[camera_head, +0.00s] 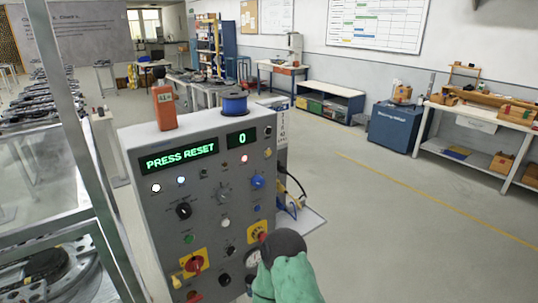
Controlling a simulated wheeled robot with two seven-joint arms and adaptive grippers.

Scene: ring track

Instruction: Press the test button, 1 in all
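A grey control cabinet (150,199) stands in front of me, with several buttons, knobs and lamps on its face. Its green displays read "PRESS RESET" (180,158) and "0" (242,138). The labels are too small to tell which one is the test button. Buttons in view include a green one (188,239), a white one (225,223) and a blue one (257,182). My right gripper (283,246), dark with a green-covered arm part behind it, is at the cabinet's lower right. Its fingers cannot be made out, and it hides part of the panel. My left gripper is not in view.
A red knob (196,264) on a yellow plate sits low on the panel. An orange device (164,106) and a blue spool (234,103) stand on top of the cabinet. A metal-framed enclosure (75,120) is close at the left. The floor at the right is clear.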

